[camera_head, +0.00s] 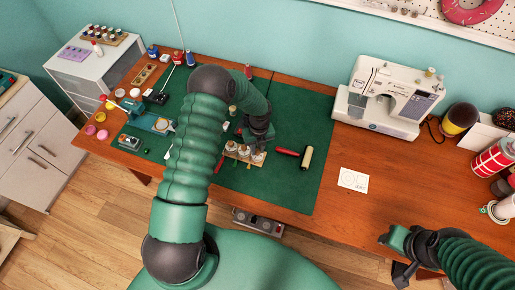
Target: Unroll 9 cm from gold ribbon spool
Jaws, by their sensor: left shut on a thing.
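A small wooden stand (240,157) with several small spools, whitish on top with tan or gold lower parts, sits on the green mat. I cannot tell which is the gold ribbon spool. My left arm reaches over the mat, and my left gripper (260,148) points down at the stand's right end. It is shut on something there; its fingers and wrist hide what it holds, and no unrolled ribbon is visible. My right gripper (395,257) is at the lower right by the table's front edge, open and empty, apart from the spools.
A red roll (287,152) and a cream roll (307,158) lie right of the stand. A white card (353,180) and a sewing machine (389,98) are further right. Bare wood is clear around the card.

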